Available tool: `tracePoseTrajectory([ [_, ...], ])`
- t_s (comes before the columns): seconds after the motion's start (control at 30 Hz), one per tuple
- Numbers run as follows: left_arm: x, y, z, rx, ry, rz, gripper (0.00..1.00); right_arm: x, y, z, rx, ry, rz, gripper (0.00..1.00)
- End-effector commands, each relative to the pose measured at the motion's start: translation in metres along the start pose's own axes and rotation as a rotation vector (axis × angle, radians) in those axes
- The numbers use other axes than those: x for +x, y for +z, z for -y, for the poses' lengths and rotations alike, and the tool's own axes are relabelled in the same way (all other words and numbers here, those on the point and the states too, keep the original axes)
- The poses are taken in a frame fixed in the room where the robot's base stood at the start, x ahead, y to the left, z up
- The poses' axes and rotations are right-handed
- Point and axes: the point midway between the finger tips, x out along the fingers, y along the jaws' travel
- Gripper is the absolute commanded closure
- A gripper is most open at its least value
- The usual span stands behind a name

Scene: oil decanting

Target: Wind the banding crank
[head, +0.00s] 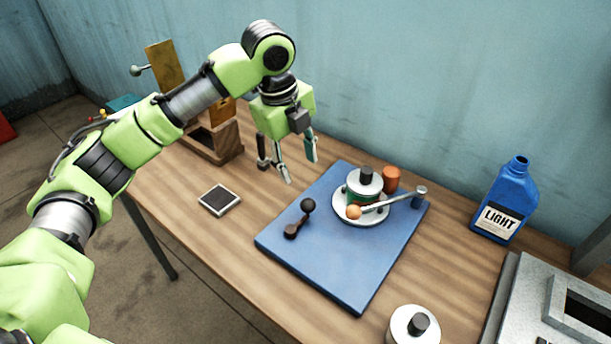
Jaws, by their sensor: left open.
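A small dark crank (299,219) with a round black knob stands at the left part of a blue board (345,277). A white round turntable (345,216) sits toward the back of the board and bears a green-sided pot (364,188) with a white top and black knob. My right gripper is out of view.
An orange cylinder (391,179) stands behind the pot. A blue LIGHT bottle (504,203) stands at right, near a grey metal box (560,310). A white lidded jar (412,325) is in front. A dark square pad (220,200) lies left; a wooden stand (218,142) is behind my arm.

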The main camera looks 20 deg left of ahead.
Motion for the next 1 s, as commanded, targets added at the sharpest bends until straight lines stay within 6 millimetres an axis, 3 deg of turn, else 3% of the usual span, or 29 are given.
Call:
tracePoseTrajectory([
  [0.13,0.007,-0.004,-0.008,0.038,0.023,-0.017,0.57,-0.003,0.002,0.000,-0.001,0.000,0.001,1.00],
  [0.27,0.026,-0.004,-0.008,0.035,0.024,-0.017,0.57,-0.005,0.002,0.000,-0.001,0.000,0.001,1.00],
  [0.7,0.114,-0.006,-0.009,0.033,0.020,-0.016,0.57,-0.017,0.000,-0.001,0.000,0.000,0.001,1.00],
  [1.0,0.137,-0.005,-0.009,0.032,0.018,-0.015,0.57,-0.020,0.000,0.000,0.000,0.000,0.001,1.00],
])
